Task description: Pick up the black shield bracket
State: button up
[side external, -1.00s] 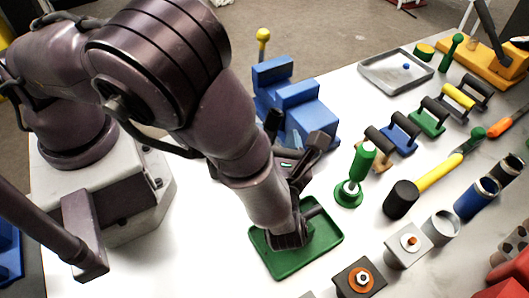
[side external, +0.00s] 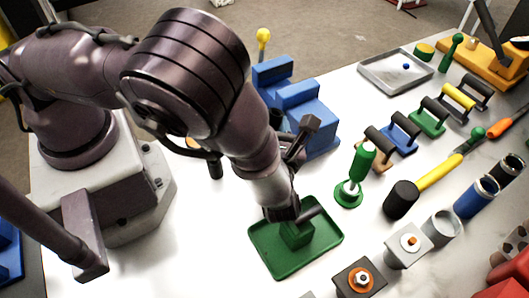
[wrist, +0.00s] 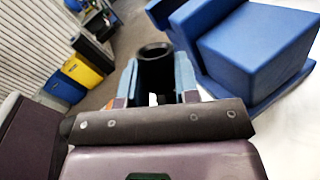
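Several brackets with rounded bars stand in a row at the right in the side view. The farthest is a dark bracket (side external: 475,92); I cannot tell for sure that it is the black shield bracket. A green block with a black bar (side external: 298,235) sits in the green tray. My gripper (side external: 303,132) is raised above the tray, facing the blue vise, partly hidden by my wrist. In the wrist view its two fingers (wrist: 158,82) stand apart. A black hollow cylinder (wrist: 155,52) shows between or beyond them; no hold on it is clear.
The blue vise (side external: 300,105) stands close behind my gripper and fills the right of the wrist view (wrist: 255,50). The green tray (side external: 268,262) lies below. A green-handled tool (side external: 362,162) stands to the right. A grey tray (side external: 375,78) lies at the back.

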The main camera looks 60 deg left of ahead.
grip_shut()
jog(key=shift+r, duration=0.1)
